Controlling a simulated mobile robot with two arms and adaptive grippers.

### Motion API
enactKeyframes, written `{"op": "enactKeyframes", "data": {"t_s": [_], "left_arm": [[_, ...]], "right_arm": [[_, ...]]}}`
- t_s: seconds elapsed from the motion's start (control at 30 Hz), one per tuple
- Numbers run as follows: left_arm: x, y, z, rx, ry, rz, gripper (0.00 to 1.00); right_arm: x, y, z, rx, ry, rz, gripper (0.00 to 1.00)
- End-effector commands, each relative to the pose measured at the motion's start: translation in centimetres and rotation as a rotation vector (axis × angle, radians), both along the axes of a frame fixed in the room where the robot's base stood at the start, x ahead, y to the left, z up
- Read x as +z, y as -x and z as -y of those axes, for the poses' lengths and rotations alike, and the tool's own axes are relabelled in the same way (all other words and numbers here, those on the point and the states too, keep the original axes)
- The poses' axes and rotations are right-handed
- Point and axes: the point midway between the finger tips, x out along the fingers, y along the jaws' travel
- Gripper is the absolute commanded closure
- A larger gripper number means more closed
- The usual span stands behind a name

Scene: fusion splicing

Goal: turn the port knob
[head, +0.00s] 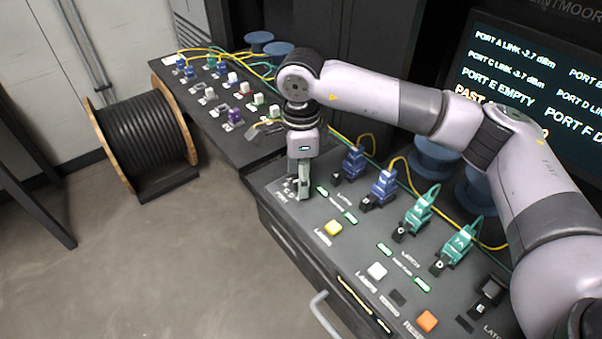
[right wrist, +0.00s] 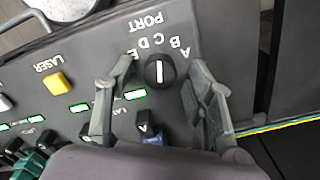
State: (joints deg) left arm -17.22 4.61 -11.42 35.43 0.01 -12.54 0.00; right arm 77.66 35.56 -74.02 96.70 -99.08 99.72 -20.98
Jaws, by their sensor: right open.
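The port knob (right wrist: 158,70) is a round black knob with a white line, on the grey panel below the word PORT and an arc of letters. The line stands nearly upright in the right wrist view, its upper end toward the letters around C. My right gripper (right wrist: 161,64) is open, with one finger on each side of the knob and a visible gap to each. In the head view the right gripper (head: 298,190) points down at the panel's near left corner and hides the knob. My left gripper is in neither view.
A yellow LASER button (head: 333,228), a white button (head: 376,271) and an orange button (head: 427,321) stand on the panel. A screen (head: 540,85) lists port readings.

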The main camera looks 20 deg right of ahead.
Motion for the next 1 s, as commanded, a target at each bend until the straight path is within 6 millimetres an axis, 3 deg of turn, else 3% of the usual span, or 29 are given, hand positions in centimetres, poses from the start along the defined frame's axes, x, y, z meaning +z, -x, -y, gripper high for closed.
{"op": "enactKeyframes", "data": {"t_s": [0.17,0.6,0.77,1.0], "left_arm": [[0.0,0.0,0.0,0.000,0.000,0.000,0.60],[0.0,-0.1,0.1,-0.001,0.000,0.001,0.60],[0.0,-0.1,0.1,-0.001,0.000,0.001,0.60],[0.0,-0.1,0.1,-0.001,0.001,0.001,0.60]], "right_arm": [[1.8,-0.1,-0.1,0.001,-0.002,0.002,0.51],[10.4,-0.1,0.0,0.000,-0.001,0.003,0.51],[11.7,-0.1,0.0,0.000,-0.001,0.002,0.51],[12.0,0.0,0.0,0.000,-0.001,0.001,0.51]]}}
